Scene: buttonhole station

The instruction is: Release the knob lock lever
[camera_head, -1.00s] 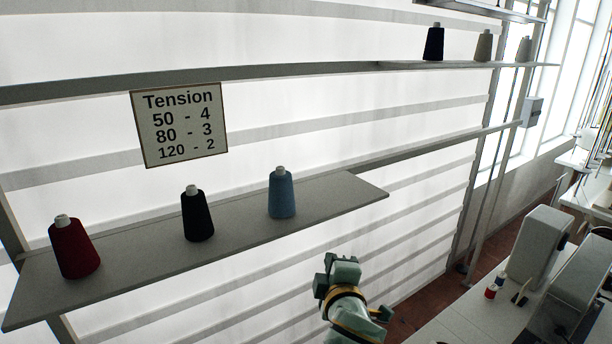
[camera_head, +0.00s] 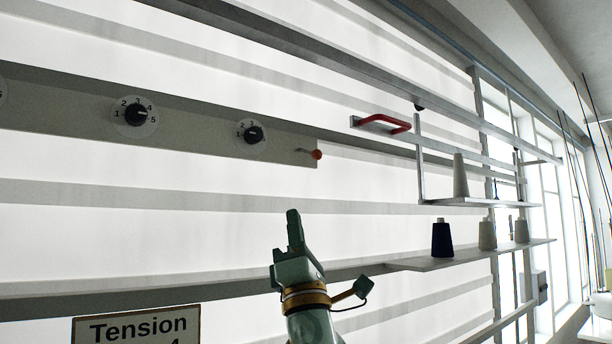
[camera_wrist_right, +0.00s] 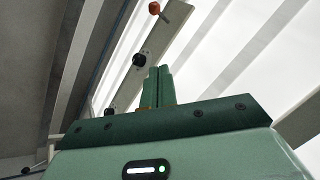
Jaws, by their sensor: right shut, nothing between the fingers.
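The knob lock lever (camera_head: 309,152) is a short metal arm with a round orange-red tip at the right end of the grey knob rail. It also shows at the top of the right wrist view (camera_wrist_right: 155,9). Two black dial knobs with numbered white plates sit on the rail: one on the left (camera_head: 136,114) and one nearer the lever (camera_head: 253,134). My right gripper (camera_head: 293,214) is shut and empty, pointing up, below the rail and apart from the lever. Its closed fingers also show in the right wrist view (camera_wrist_right: 158,86). My left gripper is not in view.
A red handle (camera_head: 384,122) is mounted right of the lever. A shelf (camera_head: 470,258) with several thread cones stands at the right. The tension sign (camera_head: 136,328) is at the bottom left. The space between my right gripper and the rail looks clear.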

